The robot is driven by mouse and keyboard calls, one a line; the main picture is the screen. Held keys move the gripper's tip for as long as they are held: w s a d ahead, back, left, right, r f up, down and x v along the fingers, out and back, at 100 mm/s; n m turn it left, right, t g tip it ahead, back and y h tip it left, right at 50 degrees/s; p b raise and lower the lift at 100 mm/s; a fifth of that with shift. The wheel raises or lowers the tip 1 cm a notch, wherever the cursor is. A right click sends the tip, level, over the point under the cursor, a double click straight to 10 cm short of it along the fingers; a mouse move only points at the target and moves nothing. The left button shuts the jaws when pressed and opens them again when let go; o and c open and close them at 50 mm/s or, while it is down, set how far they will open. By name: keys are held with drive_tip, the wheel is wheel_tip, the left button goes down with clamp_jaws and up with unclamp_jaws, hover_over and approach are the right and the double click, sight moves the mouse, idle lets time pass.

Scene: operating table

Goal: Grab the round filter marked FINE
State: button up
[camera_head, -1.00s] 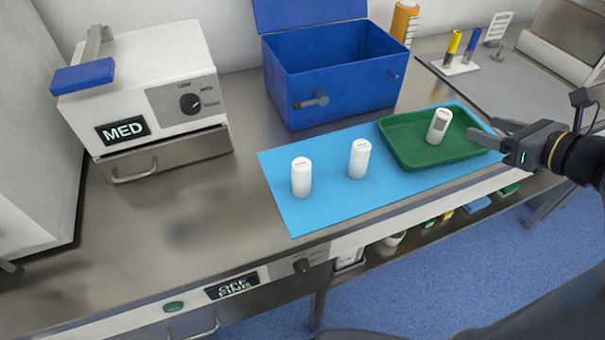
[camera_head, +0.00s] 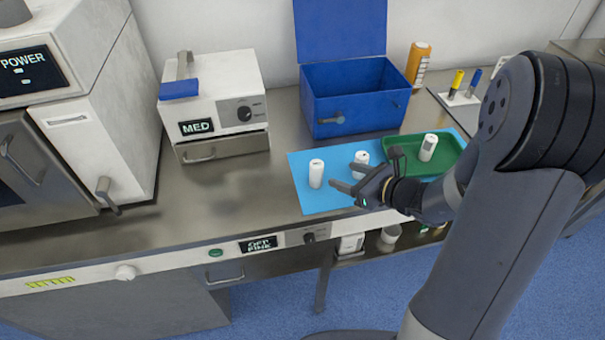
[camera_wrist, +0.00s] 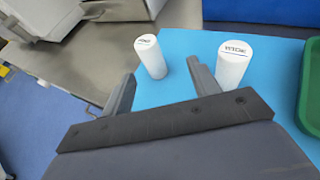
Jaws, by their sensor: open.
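Several white upright cylinders stand on the bench, with small dark print on their tops. The left one (camera_head: 316,173) and the middle one (camera_head: 361,158) stand on a blue mat (camera_head: 306,202). A third (camera_head: 428,147), with a grey patch on its side, stands in a green tray (camera_head: 453,150). I cannot read FINE on any top. My gripper (camera_head: 362,172) is open and empty, at the mat's front edge. In the wrist view the left cylinder (camera_wrist: 151,57) lies ahead, between the finger directions; the middle one (camera_wrist: 234,65) is just right of the right finger.
A blue open box (camera_head: 350,100) stands behind the mat. A white unit marked MED (camera_head: 215,95) is left, beside a larger POWER machine (camera_head: 75,90). The metal bench left of the mat is clear.

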sight(322, 170)
drive_tip(key=shift+a+f, duration=0.1)
drive_tip(key=shift+a, duration=0.55)
drive_tip(key=x, duration=0.5)
drive_tip(key=shift+p, duration=0.35)
drive_tip(key=a, duration=0.1)
drive_tip(key=w+a+p, duration=0.1)
drive_tip(key=w+a+f, duration=0.1)
drive_tip(key=shift+a+p, duration=0.2)
drive_tip(key=shift+p, duration=0.1)
drive_tip(key=shift+w+a+f, duration=0.3)
drive_tip(key=shift+w+a, duration=0.05)
drive_tip(key=shift+a, duration=0.05)
drive_tip(key=c, duration=1.1)
